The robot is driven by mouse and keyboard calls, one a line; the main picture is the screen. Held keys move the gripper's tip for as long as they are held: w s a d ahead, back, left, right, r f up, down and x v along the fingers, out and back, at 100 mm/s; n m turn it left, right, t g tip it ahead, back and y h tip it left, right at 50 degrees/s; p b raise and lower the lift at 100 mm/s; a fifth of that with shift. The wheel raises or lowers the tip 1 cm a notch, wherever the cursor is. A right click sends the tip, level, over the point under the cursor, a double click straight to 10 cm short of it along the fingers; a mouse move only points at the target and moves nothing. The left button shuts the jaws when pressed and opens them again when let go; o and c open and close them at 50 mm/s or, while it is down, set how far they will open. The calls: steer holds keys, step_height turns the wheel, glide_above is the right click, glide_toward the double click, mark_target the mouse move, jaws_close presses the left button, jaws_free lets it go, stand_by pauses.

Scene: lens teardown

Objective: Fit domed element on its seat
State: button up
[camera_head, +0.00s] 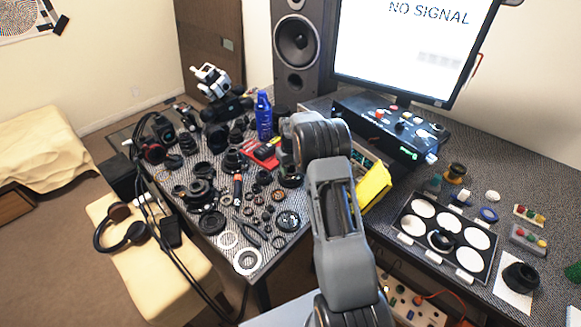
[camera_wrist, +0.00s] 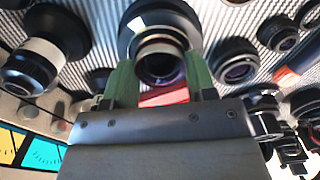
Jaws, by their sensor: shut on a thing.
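In the wrist view my gripper (camera_wrist: 154,80) has its two green fingers on either side of a round dark glass element with a pale metallic rim (camera_wrist: 160,63), and is shut on it. I take this for the domed element; its dome shape is not clear. Directly behind it is a larger black round part (camera_wrist: 188,24), which may be the seat. I cannot tell whether the two touch. In the head view my wrist (camera_head: 287,150) is over the right side of the parts mat, and my fingers and the held element are too hidden to make out.
Several lens rings and barrels crowd the patterned mat (camera_head: 222,168). A blue bottle (camera_head: 264,118) and a red item (camera_head: 265,152) are close to my wrist. A yellow bin (camera_head: 374,186) is to its right. A tray with white discs (camera_head: 398,228) lies farther right.

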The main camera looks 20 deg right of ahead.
steer(key=shift+w+r, duration=0.1)
steer(key=shift+r, duration=0.25)
stand_by(0.6)
steer(key=shift+f, duration=0.25)
stand_by(0.5)
stand_by(0.6)
steer(key=o, duration=1.3)
steer(key=shift+r, duration=0.1)
steer(key=shift+r+p, duration=2.05)
steer(key=shift+r, duration=1.4)
